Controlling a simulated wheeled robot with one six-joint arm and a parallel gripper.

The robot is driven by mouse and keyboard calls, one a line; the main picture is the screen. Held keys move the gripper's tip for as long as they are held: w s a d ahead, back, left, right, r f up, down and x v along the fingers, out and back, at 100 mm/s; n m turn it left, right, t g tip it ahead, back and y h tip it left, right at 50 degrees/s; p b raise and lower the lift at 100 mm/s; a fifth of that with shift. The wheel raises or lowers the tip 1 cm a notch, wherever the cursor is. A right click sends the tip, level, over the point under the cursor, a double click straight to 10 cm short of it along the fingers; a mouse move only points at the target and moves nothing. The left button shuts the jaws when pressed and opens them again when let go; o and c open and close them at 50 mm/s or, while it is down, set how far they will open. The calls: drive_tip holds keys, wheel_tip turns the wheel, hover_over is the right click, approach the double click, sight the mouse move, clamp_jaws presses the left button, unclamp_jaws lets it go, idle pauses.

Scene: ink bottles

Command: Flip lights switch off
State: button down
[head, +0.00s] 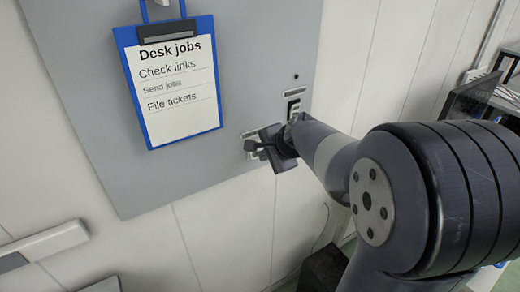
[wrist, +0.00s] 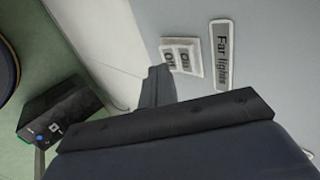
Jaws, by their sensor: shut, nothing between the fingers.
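A rocker switch (wrist: 182,57) marked "On" and "Off" shows in the wrist view, beside a label reading "Far lights" (wrist: 221,55). I cannot tell which half is pressed in. My gripper (wrist: 158,84) is shut and empty, its tip close to the "Off" end; contact is unclear. In the head view my gripper (head: 262,149) is at the lower right of a grey wall panel (head: 255,50). It partly hides a small fitting (head: 252,146) there. Another switch (head: 293,108) sits above and to the right, partly behind my arm.
A blue clipboard (head: 217,100) headed "Desk jobs" hangs on the panel, left of my gripper. A black box (wrist: 62,112) stands on the green floor. A dark monitor (head: 470,97) and shelving are at the right. The lower panel is clear.

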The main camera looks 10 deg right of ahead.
drive_tip(key=shift+w+a+f, duration=0.2)
drive_tip(key=shift+w, duration=0.3)
drive_tip(key=shift+w+a+f, duration=0.15)
drive_tip(key=shift+w, duration=0.35)
drive_tip(key=shift+f, duration=0.1)
drive_tip(key=t+b, duration=0.1)
drive_tip(key=b, duration=0.3)
drive_tip(key=shift+w+f, duration=0.15)
drive_tip(key=shift+f, duration=0.25)
drive_tip(key=t+b, duration=0.1)
drive_tip(key=b, duration=0.4)
drive_tip(key=shift+f+y+b, duration=0.1)
drive_tip(key=shift+y+b, duration=0.2)
drive_tip(key=shift+b, duration=0.1)
drive_tip(key=shift+b, duration=0.85)
